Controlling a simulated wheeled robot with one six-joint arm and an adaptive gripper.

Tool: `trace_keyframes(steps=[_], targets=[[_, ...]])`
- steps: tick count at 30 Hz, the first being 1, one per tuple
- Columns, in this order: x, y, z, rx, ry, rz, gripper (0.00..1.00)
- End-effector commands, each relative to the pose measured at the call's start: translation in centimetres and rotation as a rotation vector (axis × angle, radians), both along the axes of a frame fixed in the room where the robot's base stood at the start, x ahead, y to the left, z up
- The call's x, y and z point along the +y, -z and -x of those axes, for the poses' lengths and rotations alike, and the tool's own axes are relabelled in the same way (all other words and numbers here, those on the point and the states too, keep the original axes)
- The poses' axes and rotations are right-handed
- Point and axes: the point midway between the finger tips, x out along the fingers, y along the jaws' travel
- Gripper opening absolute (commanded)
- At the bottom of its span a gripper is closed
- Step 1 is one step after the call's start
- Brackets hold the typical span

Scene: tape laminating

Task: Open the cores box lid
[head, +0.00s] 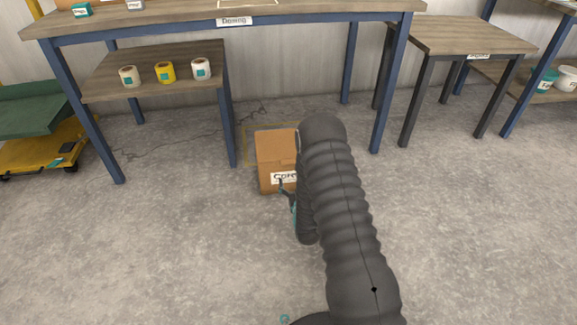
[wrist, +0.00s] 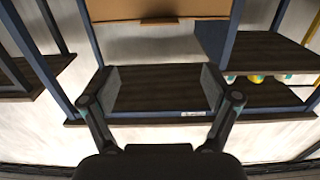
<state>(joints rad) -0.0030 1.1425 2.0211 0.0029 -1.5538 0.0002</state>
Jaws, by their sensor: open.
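The cores box (head: 268,170), brown cardboard with a white "Cores" label (head: 283,178), stands on the floor. Its lid (head: 275,145) looks closed, and its right side is hidden behind my arm. My gripper is mostly hidden behind my arm in the head view; a dark and teal part shows at the box's front. In the wrist view my gripper (wrist: 158,88) is open, its fingers wide apart with nothing between them. A tan panel with a small tab (wrist: 160,20) at that view's top edge looks like part of the box, beyond the fingertips.
A blue-legged table (head: 320,12) stands behind the box. Its lower shelf (head: 110,90) holds white and yellow rolls (head: 165,72). A smaller dark-legged table (head: 470,35) is at right. A yellow and green cart (head: 40,155) is at far left. The floor left of the box is clear.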

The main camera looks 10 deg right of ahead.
Motion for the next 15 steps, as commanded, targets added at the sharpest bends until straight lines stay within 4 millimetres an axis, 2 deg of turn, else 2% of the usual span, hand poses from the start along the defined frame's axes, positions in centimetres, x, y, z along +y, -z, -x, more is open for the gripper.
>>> trace_keyframes(steps=[1,3,8,11,15], targets=[[0.0,1.1,0.4,-0.011,0.000,0.000,0.88],[0.0,1.8,0.8,-0.026,0.000,0.000,0.88],[0.0,2.3,0.6,-0.042,0.000,0.000,0.88],[0.0,2.2,-0.4,-0.043,0.000,0.000,0.88],[0.0,2.3,-2.8,-0.044,0.000,0.000,0.88]])
